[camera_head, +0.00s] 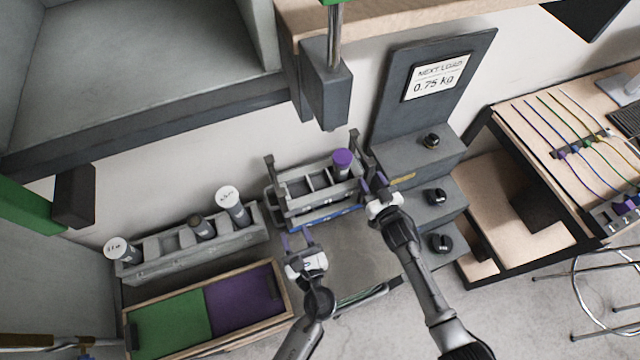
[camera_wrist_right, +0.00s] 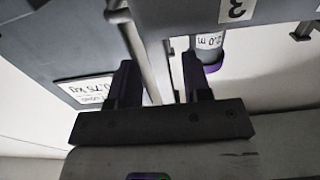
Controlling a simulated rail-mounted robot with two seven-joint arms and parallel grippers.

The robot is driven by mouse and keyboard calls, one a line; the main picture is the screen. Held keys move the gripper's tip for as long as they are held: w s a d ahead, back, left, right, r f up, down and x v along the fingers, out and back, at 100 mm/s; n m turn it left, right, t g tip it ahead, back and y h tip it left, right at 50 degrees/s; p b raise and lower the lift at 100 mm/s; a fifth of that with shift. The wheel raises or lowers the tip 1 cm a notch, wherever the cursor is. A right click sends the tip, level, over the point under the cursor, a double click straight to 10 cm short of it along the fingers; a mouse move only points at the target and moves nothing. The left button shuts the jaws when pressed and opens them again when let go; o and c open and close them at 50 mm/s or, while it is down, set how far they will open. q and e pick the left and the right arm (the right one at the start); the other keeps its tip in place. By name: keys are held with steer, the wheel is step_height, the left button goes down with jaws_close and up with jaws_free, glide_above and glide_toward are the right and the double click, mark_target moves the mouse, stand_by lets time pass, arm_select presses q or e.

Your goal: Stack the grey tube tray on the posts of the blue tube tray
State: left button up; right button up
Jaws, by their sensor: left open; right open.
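The grey tube tray (camera_head: 320,190), with upright end posts and a purple-capped tube (camera_head: 342,160) in its right part, sits directly above the blue tube tray (camera_head: 330,222). Only a blue strip of the lower tray shows along the front; whether the grey tray is fully seated on its posts I cannot tell. My right gripper (camera_head: 373,186) is open at the grey tray's right end. In the right wrist view its open fingers (camera_wrist_right: 160,85) are near the tray (camera_wrist_right: 190,12) and the tube (camera_wrist_right: 208,45). My left gripper (camera_head: 298,243) is open and empty, in front of the trays' left part.
A grey rack (camera_head: 190,248) with several tubes stands to the left. A wooden box with green (camera_head: 170,325) and purple (camera_head: 240,300) sections lies before it. A stepped grey unit with black knobs (camera_head: 436,196) and a 0.75 kg sign (camera_head: 438,77) stands close on the right.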

steer(key=v, duration=0.8)
steer(key=shift+s, duration=0.15)
steer(key=shift+d, duration=0.1)
